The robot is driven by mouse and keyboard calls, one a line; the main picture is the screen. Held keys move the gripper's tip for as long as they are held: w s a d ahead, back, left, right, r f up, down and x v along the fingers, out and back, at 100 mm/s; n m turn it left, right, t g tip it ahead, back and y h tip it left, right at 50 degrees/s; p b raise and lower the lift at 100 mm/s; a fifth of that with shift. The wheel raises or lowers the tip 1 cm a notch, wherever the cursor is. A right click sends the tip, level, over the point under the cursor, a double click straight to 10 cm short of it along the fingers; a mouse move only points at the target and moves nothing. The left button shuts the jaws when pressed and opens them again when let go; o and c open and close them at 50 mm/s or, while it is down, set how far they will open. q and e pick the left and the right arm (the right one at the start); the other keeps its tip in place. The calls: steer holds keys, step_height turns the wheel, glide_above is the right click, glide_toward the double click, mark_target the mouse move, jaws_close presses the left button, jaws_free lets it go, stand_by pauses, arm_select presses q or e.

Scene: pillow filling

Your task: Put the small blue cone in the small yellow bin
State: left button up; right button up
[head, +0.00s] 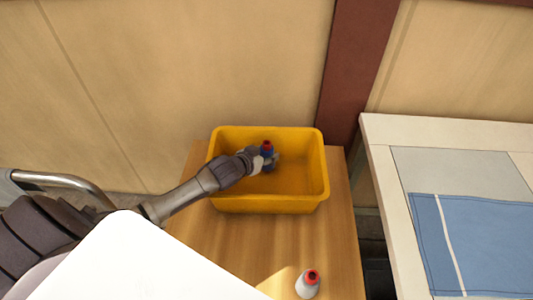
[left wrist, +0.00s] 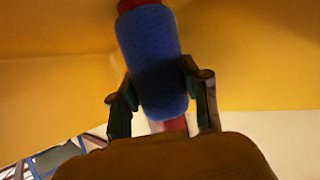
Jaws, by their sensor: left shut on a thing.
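The small blue cone (left wrist: 150,60) is a blue thread cone with red ends. My left gripper (left wrist: 160,92) is shut on it, with one finger on each side. In the head view the blue cone (head: 267,154) and my left gripper (head: 264,160) are over the inside of the yellow bin (head: 265,204), with the cone's red top showing. The bin's yellow wall also fills much of the left wrist view (left wrist: 250,60). I cannot tell whether the cone touches the bin floor. My right gripper is not in view.
The bin stands on a wooden table (head: 230,240). A white cone with a red top (head: 308,284) stands near the table's front. A pale table (head: 385,200) with a blue and grey cloth (head: 480,235) is at the right. A wall (head: 180,70) rises behind.

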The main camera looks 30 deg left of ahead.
mark_target(263, 155)
arm_select(q)
steer(key=o, duration=1.2)
steer(key=shift+f, duration=0.1)
steer(key=shift+o, duration=0.2)
steer(key=shift+s+r, duration=0.15)
steer(key=shift+r, duration=0.1)
steer(key=v, duration=0.7)
steer(key=shift+s+a, duration=0.1)
